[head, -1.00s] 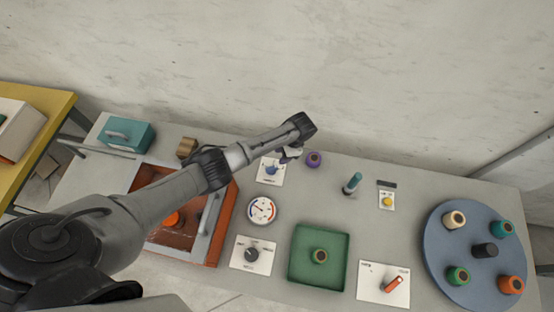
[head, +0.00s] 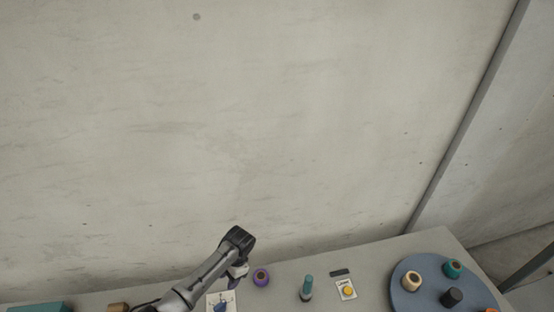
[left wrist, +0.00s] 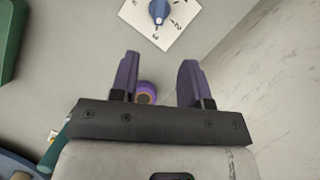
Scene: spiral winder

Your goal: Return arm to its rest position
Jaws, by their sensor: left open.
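My left gripper (head: 235,279) hangs from the dark wrist of my left arm, over the back of the grey bench in the head view. It is beside a white card with a blue knob (head: 221,303) and left of a purple spool (head: 261,277). In the left wrist view the two fingers (left wrist: 159,72) are apart, with nothing between their tips. The blue knob (left wrist: 159,10) is beyond the fingertips, apart from them. The purple spool (left wrist: 146,90) shows lower down, partly hidden by the left finger and gripper body. My right gripper does not show.
Right of the spool stand a teal-topped peg (head: 307,288) and a card with a yellow button (head: 347,290). A blue round plate (head: 405,298) holds several spools. A concrete wall (head: 230,130) rises behind the bench.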

